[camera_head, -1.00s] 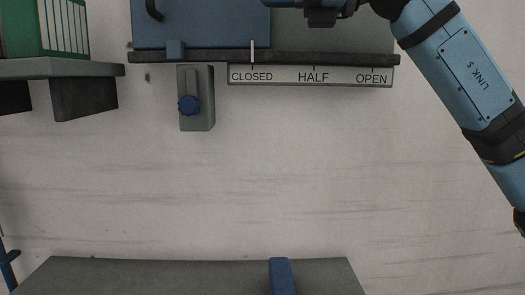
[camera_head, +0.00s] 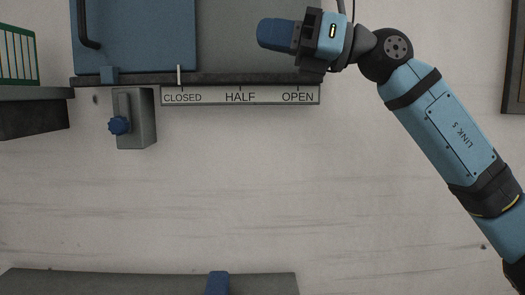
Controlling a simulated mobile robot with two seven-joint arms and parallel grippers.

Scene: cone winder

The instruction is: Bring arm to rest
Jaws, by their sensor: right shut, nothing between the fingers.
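My right arm comes in from the lower right and reaches up to the left. Its gripper (camera_head: 270,35) is shut and empty, pointing left in front of the grey panel (camera_head: 235,40), to the right of the blue sliding door (camera_head: 140,38). It is apart from the door's dark handle (camera_head: 86,28). My left gripper is not in view.
A label strip (camera_head: 212,97) reads CLOSED, HALF, OPEN; the pointer (camera_head: 179,74) stands at CLOSED. Below it is a grey block (camera_head: 140,120) with a blue knob (camera_head: 119,125). A shelf (camera_head: 30,93) with a green crate (camera_head: 18,55) is at left. The lower middle wall is clear.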

